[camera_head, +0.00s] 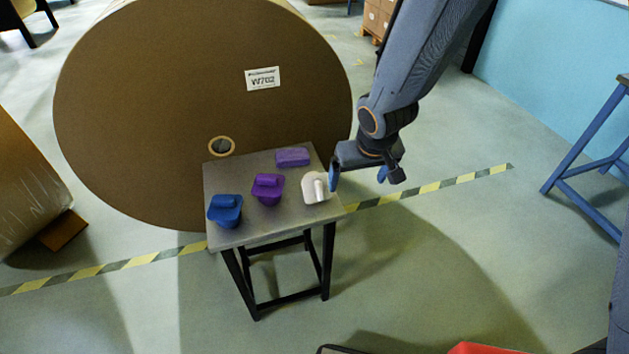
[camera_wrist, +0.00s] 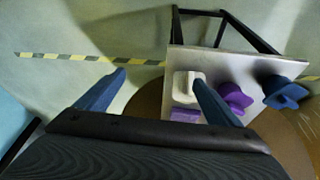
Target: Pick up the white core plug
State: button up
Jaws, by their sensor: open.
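The white core plug (camera_head: 316,187) sits at the right side of a small grey-topped table (camera_head: 235,238), with its raised grip upward. My gripper (camera_head: 357,177) is open and empty just to the right of the plug, with its blue fingers near the table's right edge. In the wrist view, the white plug (camera_wrist: 184,86) is beside one finger, which hides part of it. My gripper (camera_wrist: 160,85) has its other finger over the floor, off the table. The plug is not between the fingers.
A purple plug (camera_head: 268,188), a blue plug (camera_head: 225,210) and a purple block (camera_head: 292,157) share the tabletop. A huge brown kraft roll (camera_head: 150,110) stands close behind the table. The floor right of the table is clear.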

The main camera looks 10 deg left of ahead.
jog(key=n+y, duration=0.1)
send_over(321, 189)
jog(key=s+d, duration=0.2)
jog(key=s, duration=0.1)
notch_tip(321, 189, down, 2)
jog(key=f, duration=0.1)
jog(key=shift+w+a+f+b, duration=0.3)
jog(key=shift+a+f+b, duration=0.1)
jog(key=shift+f, duration=0.1)
jog(key=shift+w+a+f+b, duration=0.3)
jog(key=shift+f+b, duration=0.1)
jog(key=shift+f, duration=0.1)
jog(key=shift+w+b+x, duration=0.2)
jog(key=shift+b+x, duration=0.25)
jog(key=shift+x, duration=0.85)
jog(key=shift+w+b+x, duration=0.15)
jog(key=shift+b+x, duration=0.3)
jog(key=shift+x, duration=0.8)
jog(key=shift+r, duration=0.2)
jog(key=c, duration=1.3)
